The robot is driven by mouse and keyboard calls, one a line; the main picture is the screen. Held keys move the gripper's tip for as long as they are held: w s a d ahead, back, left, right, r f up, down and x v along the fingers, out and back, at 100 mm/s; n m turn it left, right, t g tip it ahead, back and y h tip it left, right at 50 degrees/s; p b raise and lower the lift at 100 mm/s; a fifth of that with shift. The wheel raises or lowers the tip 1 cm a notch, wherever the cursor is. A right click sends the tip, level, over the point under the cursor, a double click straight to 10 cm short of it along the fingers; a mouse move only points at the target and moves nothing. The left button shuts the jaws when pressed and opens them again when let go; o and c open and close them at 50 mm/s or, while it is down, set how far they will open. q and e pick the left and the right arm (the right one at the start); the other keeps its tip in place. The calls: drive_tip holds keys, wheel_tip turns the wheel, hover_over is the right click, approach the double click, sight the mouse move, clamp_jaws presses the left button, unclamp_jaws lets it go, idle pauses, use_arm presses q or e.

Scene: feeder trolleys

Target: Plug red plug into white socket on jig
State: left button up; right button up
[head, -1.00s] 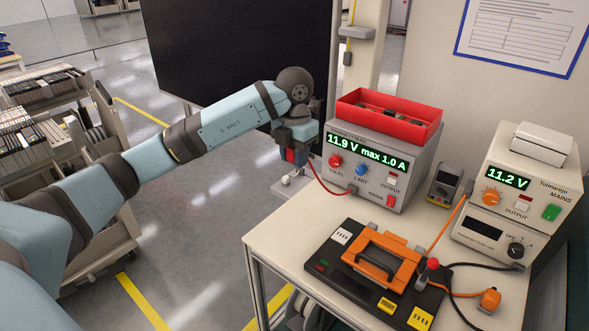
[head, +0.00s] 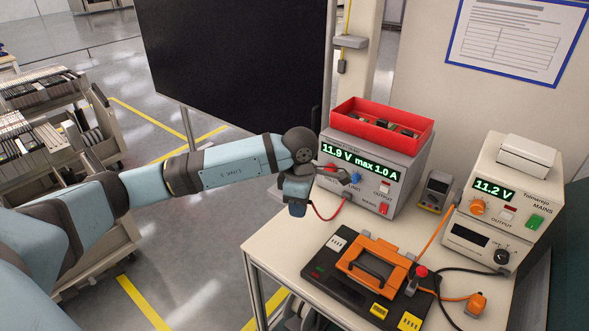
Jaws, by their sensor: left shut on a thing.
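My left gripper (head: 298,207) hangs in front of the left power supply, beyond the table's left edge in the picture. It is shut on the red plug, which its fingers hide now. The plug's red cable (head: 326,215) loops from the gripper to the front of that supply. The black jig (head: 318,281) lies on the table, lower and to the right of the gripper. Its white socket (head: 337,242) is at its upper left corner, apart from the gripper. My right gripper is not in view.
An orange clamp frame with a handle (head: 371,268) sits on the jig, with yellow blocks (head: 379,310) in front. The left power supply (head: 392,168) carries a red bin (head: 352,125). A second supply (head: 515,186) and a meter (head: 436,191) stand right. An orange plug (head: 477,301) lies nearby.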

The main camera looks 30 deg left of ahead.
use_arm(q)
drive_tip(key=s+d+f+m+p, duration=0.3)
drive_tip(key=s+m, duration=0.3)
drive_tip(key=m, duration=0.5)
drive_tip(key=s+d+f+m+p, duration=0.4)
drive_tip(key=s+f+m, duration=0.1)
drive_tip(key=m, duration=0.6)
drive_tip(key=shift+s+d+f, duration=0.15)
drive_tip(key=shift+s+d, duration=0.25)
drive_tip(key=shift+s, duration=0.05)
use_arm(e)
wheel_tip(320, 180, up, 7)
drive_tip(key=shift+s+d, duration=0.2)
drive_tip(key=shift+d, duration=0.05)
use_arm(q)
drive_tip(key=shift+s, duration=0.1)
